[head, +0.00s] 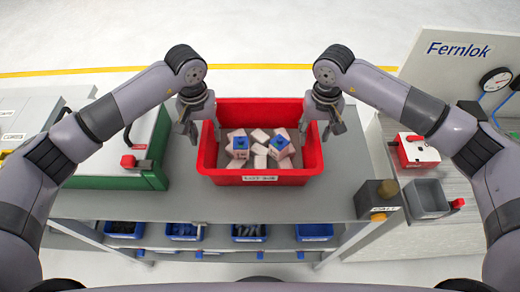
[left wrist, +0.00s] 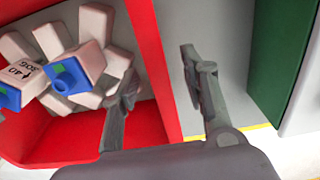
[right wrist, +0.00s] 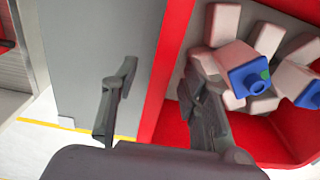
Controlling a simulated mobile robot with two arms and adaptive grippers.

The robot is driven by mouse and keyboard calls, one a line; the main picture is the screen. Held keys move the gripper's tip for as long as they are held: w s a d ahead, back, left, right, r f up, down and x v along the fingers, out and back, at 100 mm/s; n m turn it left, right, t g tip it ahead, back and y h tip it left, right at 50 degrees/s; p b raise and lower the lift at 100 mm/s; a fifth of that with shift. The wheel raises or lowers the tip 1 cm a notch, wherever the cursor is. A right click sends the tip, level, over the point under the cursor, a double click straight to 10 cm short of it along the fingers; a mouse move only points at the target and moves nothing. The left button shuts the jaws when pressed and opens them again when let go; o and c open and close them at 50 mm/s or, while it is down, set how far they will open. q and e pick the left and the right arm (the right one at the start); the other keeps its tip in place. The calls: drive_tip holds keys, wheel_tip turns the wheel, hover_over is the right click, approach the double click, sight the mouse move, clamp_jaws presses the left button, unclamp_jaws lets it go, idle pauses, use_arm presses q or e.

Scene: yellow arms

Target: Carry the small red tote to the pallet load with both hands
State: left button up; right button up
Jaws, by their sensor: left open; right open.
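The red tote (head: 222,180) stands on a grey bench top in the head view. It holds several pale pink boxes, two of them with blue parts (head: 281,142). My left gripper (head: 204,134) is open astride the tote's left wall; the left wrist view shows the red wall (left wrist: 172,95) between its fingers, one inside and one outside. My right gripper (head: 315,133) is open astride the right wall, and the right wrist view shows the same with that wall (right wrist: 162,75). Neither gripper visibly pinches the wall. I cannot make out the pallet load.
A green-edged machine (head: 150,150) stands close left of the tote. Blue bins (head: 248,232) sit on a shelf below. Open floor with a yellow line (head: 250,67) lies beyond.

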use_arm(q)
drive_tip(key=shift+c, duration=0.3)
use_arm(e)
drive_tip(key=shift+c, duration=0.3)
use_arm(q)
clamp_jaws()
use_arm(e)
clamp_jaws()
use_arm(q)
drive_tip(key=shift+r, duration=0.1)
use_arm(e)
drive_tip(key=shift+r, duration=0.15)
